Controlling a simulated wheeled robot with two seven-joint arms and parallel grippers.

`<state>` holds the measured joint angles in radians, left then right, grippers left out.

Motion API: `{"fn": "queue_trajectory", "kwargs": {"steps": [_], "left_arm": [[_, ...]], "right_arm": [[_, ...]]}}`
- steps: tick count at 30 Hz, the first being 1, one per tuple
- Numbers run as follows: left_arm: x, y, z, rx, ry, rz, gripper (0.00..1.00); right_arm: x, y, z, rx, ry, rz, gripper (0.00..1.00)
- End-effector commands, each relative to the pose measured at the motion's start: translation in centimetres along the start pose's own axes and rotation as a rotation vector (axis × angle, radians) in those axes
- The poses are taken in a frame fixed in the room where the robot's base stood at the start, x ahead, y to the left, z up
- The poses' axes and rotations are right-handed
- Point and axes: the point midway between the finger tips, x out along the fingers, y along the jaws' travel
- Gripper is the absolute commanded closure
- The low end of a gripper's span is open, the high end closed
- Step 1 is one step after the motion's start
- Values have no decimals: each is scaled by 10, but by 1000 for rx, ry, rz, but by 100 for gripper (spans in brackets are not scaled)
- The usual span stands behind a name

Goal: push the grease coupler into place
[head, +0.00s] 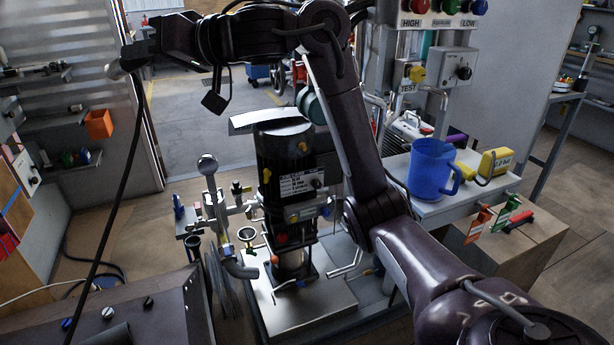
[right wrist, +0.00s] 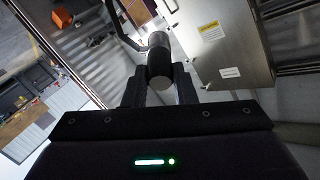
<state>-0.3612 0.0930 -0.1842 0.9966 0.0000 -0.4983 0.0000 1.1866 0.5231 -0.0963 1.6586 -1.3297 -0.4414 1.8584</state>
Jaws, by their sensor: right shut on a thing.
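The grease coupler is a grey-and-black cylinder (right wrist: 158,58) in the right wrist view, gripped between two dark fingers. In the head view, my right gripper (head: 141,52) is at the upper left, pointing left, shut on the coupler (head: 117,69). A black hose (head: 122,185) hangs from the coupler down to the lower left. The right gripper (right wrist: 158,88) also shows in the right wrist view. The coupler is held high, apart from the machine below. I cannot make out which fitting matches it. My left gripper is not in view.
A dark cylindrical machine (head: 284,165) with pipes stands on a metal base (head: 320,305) in the middle. A blue mug (head: 430,168) and yellow device (head: 495,161) are at right. A corrugated wall (head: 80,50) with shelves lies at left. The wrist view shows a metal box (right wrist: 222,50).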

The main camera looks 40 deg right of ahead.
Motion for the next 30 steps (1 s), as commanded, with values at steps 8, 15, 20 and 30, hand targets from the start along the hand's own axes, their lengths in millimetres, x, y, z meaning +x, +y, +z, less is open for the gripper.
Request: {"fn": "queue_trajectory", "kwargs": {"steps": [8, 15, 20, 30], "left_arm": [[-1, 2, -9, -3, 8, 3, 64], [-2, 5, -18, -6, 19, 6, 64], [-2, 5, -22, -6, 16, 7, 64], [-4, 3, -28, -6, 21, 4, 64]], "right_arm": [[-17, 70, 5, 43, 160, 123, 99], [-48, 166, 30, 60, 342, 304, 99], [-72, 228, 57, 63, 462, 415, 99], [-136, 342, 139, 38, 683, 635, 99]]}}
